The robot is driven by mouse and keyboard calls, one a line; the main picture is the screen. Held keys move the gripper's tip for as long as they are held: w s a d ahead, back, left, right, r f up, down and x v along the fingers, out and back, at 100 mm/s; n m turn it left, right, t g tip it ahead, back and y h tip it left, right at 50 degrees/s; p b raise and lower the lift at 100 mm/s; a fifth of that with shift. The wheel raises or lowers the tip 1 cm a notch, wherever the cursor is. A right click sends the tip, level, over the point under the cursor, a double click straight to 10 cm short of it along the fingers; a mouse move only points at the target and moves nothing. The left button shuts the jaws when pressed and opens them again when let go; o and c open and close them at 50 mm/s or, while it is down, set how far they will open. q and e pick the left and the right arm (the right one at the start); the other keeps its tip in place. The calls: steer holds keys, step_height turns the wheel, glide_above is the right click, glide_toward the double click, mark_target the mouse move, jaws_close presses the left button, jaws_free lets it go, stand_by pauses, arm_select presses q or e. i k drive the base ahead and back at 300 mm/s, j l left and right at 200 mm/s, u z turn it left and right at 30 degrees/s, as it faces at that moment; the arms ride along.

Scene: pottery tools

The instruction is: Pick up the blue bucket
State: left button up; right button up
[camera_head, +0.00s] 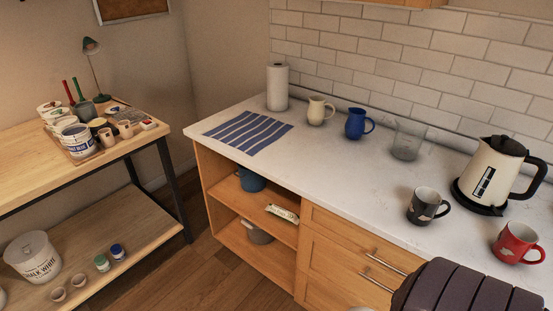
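A white bucket with a blue label (77,140) stands on the wooden worktable at the left, at the front of a cluster of pots and tools. Its label seems to end in "BLUE". Other buckets stand close behind it. A plain blue pot (251,181) sits on the upper open shelf of the kitchen cabinet, partly shaded under the counter. Neither of my grippers is in view.
The worktable (28,167) has bare wood left of the cluster. A "CHALK WHITE" bucket (34,258) and small jars stand on its lower shelf. The counter (330,160) carries mugs, jugs and a kettle (489,172). A dark ribbed shape (465,290) blocks the lower right.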

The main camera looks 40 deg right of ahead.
mark_target(251, 181)
steer(key=i+z, duration=0.1)
steer(key=z, duration=1.1)
